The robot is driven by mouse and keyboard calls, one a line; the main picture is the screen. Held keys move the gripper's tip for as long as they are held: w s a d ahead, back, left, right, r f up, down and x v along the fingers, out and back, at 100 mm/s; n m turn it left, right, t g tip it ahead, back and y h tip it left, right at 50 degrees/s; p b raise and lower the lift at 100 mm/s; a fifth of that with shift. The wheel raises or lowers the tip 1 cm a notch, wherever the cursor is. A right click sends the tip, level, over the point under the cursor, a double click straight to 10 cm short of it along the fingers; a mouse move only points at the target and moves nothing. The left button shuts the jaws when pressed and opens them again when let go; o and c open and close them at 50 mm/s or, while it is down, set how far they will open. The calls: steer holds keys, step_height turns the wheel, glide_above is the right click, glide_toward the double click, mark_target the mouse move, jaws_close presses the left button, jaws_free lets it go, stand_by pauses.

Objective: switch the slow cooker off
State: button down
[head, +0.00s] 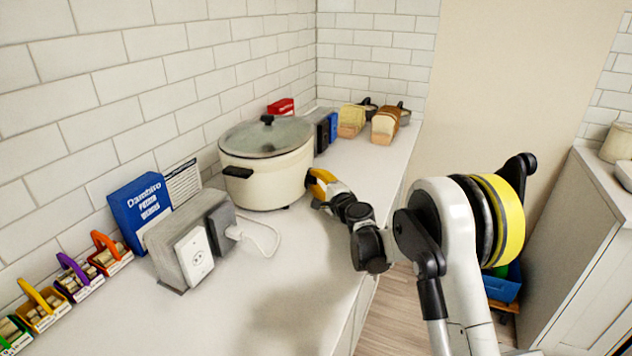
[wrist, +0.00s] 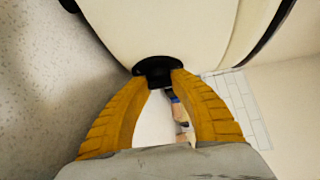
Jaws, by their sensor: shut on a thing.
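The slow cooker (head: 266,178) is a cream pot with a glass lid and black handles. It stands on the white counter against the tiled wall. In the wrist view its cream side (wrist: 170,30) fills the top. A black knob (wrist: 158,70) sticks out from that side. My gripper (head: 318,183) is at the cooker's right side in the head view. In the wrist view my gripper's yellow fingers (wrist: 160,82) are closed on the black knob, one on each side. The knob's markings and setting are hidden. In the head view the knob is hidden behind my gripper.
A grey outlet box (head: 178,243) with a plugged-in white cord stands left of the cooker. A blue box (head: 141,212) and several small coloured-handled baskets (head: 76,280) line the wall. Bread loaves (head: 384,125) stand at the far end. The counter's front strip is clear.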

steer(key=c, duration=1.1)
jaws_free()
steer(key=v, duration=1.2)
